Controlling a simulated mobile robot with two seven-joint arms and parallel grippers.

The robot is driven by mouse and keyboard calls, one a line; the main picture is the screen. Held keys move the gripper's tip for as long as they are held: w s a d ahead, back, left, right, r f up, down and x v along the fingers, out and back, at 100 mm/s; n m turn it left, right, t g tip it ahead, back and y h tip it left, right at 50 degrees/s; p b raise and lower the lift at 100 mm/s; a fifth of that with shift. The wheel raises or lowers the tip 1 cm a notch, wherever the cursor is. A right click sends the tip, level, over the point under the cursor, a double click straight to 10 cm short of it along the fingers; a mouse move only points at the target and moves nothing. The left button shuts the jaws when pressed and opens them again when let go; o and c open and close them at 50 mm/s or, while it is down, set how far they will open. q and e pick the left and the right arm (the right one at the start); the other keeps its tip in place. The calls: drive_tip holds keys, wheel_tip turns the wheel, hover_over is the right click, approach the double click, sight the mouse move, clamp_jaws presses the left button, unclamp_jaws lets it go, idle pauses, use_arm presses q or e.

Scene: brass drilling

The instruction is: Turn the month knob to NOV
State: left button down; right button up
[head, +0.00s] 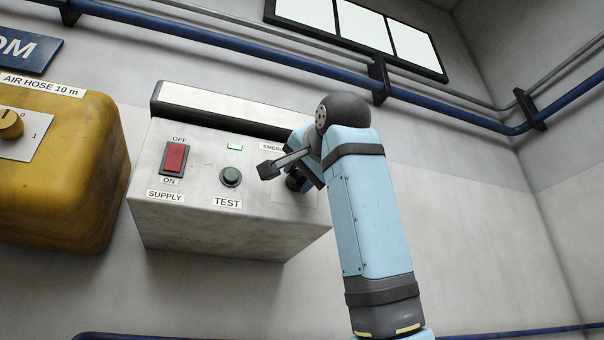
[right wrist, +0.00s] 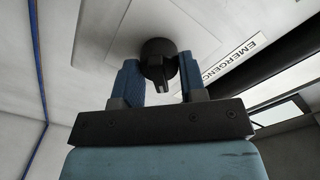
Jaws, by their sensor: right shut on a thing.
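My right gripper (right wrist: 159,80) is shut on a round black knob (right wrist: 158,50) on the front of a pale grey wall box (head: 225,232). Its two blue fingers sit on either side of the knob's grip. In the head view my right arm covers most of the knob and its plate. A label reading "EMERGENCY" shows beside it in the right wrist view. No month marks or NOV can be read, so I cannot tell where the knob points or whether it is the month knob. My left gripper is not in view.
A yellow air hose box (head: 85,180) with a brass knob (head: 10,124) is at the left. A blue pipe (head: 230,42) runs above.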

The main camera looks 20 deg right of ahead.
drive_tip(key=o, duration=0.9)
drive_tip(key=shift+s, duration=0.1)
drive_tip(key=s+b, duration=0.4)
drive_tip(key=s, duration=0.9)
drive_tip(key=shift+s+d, duration=0.25)
drive_tip(key=shift+s, duration=0.15)
